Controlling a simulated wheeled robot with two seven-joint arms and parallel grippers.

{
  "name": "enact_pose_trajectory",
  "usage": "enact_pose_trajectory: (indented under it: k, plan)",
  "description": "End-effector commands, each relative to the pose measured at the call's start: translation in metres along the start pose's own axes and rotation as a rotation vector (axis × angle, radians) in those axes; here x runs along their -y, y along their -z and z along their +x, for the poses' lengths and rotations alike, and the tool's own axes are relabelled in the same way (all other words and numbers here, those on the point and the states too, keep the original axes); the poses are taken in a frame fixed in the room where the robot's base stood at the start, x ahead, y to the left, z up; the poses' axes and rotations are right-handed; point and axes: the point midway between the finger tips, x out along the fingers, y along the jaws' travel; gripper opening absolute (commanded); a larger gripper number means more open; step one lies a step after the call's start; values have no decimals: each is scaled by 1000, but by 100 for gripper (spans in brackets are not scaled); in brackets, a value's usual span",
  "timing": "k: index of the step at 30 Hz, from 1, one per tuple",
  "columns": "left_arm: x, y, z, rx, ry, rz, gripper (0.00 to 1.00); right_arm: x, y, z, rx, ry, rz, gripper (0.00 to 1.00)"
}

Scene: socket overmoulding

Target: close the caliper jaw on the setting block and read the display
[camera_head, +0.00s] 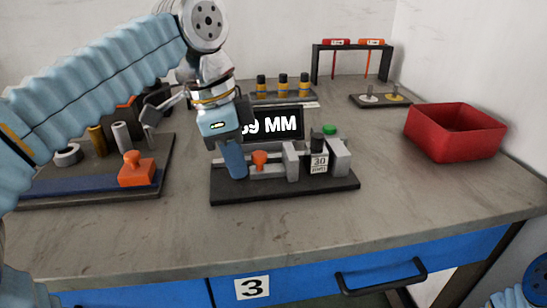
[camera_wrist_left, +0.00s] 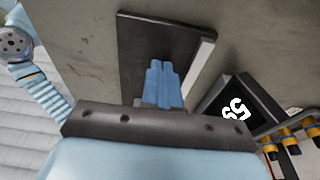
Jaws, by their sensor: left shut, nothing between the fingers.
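The caliper stands on a dark base plate (camera_head: 285,192) in the middle of the table. An orange knob (camera_head: 259,158) sits left of the sliding jaw. The display (camera_head: 284,125) behind reads a number ending in 9 MM; my gripper covers its left edge. My left gripper (camera_head: 237,174) is shut and empty over the left end of the base, left of the knob. It also shows in the left wrist view (camera_wrist_left: 163,88). My right gripper is out of view.
A red bin (camera_head: 455,132) stands at the right. A rack with orange-banded posts (camera_head: 282,88) and a black stand (camera_head: 352,46) are behind. A tray (camera_head: 95,190) with an orange stamp-like piece (camera_head: 137,169) lies left. The front table strip is clear.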

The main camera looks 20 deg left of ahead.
Motion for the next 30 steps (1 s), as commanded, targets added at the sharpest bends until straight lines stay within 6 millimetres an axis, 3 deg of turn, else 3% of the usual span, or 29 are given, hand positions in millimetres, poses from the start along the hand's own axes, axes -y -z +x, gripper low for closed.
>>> enact_pose_trajectory:
  k: [30]
  plan:
    - [0,20,4,0,0,2,0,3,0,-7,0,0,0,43]
